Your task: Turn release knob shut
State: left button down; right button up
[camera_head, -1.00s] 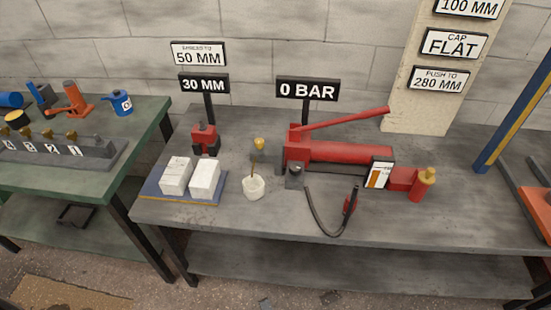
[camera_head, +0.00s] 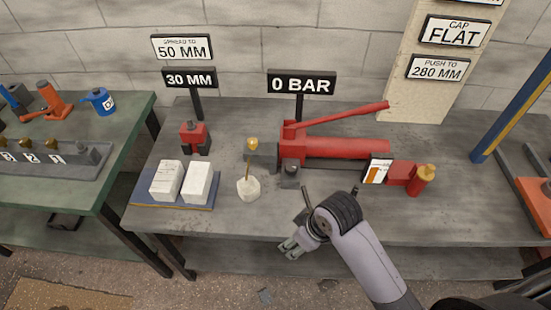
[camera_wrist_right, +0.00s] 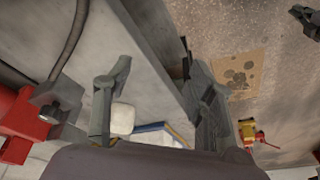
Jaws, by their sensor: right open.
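A red hand pump (camera_head: 340,148) with a long red lever lies on the grey bench. A brass knob (camera_head: 252,144) shows at its left end beside a grey block (camera_head: 263,158), and a dark round fitting (camera_head: 290,170) sits in front. I cannot tell for certain which is the release knob. My right gripper (camera_head: 292,246) is over the bench's front edge, in front of the pump and apart from it. It is open and empty; its spread fingers show in the right wrist view (camera_wrist_right: 158,105). My left gripper is out of view.
A white pot (camera_head: 248,188) stands left of the pump, near a blue tray (camera_head: 145,192) with two white blocks. A red tool (camera_head: 194,136) stands behind the tray. A "0 BAR" sign (camera_head: 301,83) stands behind the pump. A dark hose (camera_wrist_right: 72,45) shows in the wrist view.

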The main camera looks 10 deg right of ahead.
jog(key=w+a+r+n+g, duration=0.1)
jog(key=w+a+r+n, duration=0.15)
jog(key=w, duration=0.45)
notch_tip(320, 180, up, 15)
jog(key=n+g+h, duration=0.2)
jog(key=n, duration=0.4)
send_over(292, 167)
notch_tip(292, 167, down, 18)
jog(key=shift+w+r+p, duration=0.1)
jog(key=shift+r+p, duration=0.1)
jog(key=shift+p, duration=0.45)
jog(key=shift+c, duration=0.3)
jog(key=c, duration=1.1)
